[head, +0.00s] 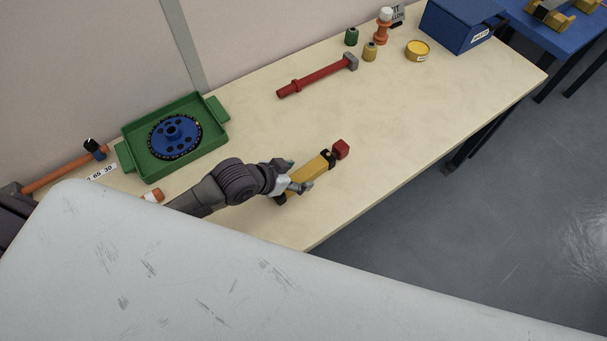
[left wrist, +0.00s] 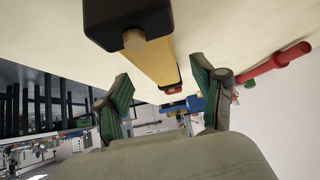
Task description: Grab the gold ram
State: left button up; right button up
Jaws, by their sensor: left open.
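The gold ram (head: 312,171), a yellow bar with black end caps, lies on the pale workbench. A red block (head: 341,149) stands at its far end. My left gripper (head: 299,175) is open over the ram's near half, with a finger on either side in the head view. In the left wrist view, the open left gripper (left wrist: 165,95) shows its green-padded fingers apart. The ram (left wrist: 156,62) runs between them in the picture, its black cap with a round tan stub close to the camera. I cannot tell whether the fingers touch it. My right gripper is not in view.
A green tray (head: 153,177) with a blue disc (head: 174,133) stands left on the workbench (head: 420,110). A red-handled hammer (head: 315,76), small pots and a blue box (head: 460,25) are farther back. A white scratched surface (head: 200,270) fills the foreground. Bench right of the ram is clear.

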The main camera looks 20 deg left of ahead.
aim_at(301, 175)
pick_arm(q)
jog(key=x, duration=0.4)
jog(key=shift+s+a+f, duration=0.1)
jog(key=shift+a, duration=0.05)
grip_shut()
dwell(0.4)
